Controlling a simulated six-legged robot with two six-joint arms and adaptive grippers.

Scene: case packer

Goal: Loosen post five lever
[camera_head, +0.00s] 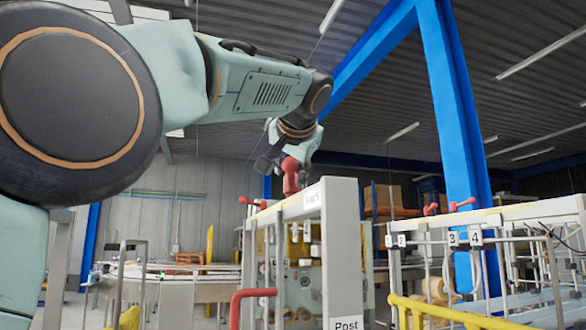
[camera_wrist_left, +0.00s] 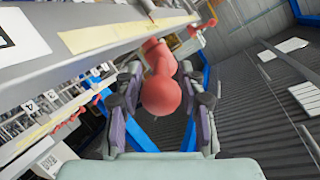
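A red lever with a round knob (camera_head: 291,176) stands up at the end of a pale rail; it also shows close up in the left wrist view (camera_wrist_left: 161,95). My left gripper (camera_head: 284,160) is at this lever, reaching down from above. In the left wrist view its two fingers (camera_wrist_left: 163,108) are spread on either side of the red knob, with small gaps seeming to show. Any contact is hard to tell. My right gripper is not in view.
The pale rail (camera_head: 330,222) runs just beside my left gripper. More red levers (camera_head: 462,204) stand on the right frame, near number tags (camera_head: 475,237). A bent red handle (camera_head: 248,300) and a yellow rail (camera_head: 450,313) are lower down. A blue column (camera_head: 455,110) rises behind.

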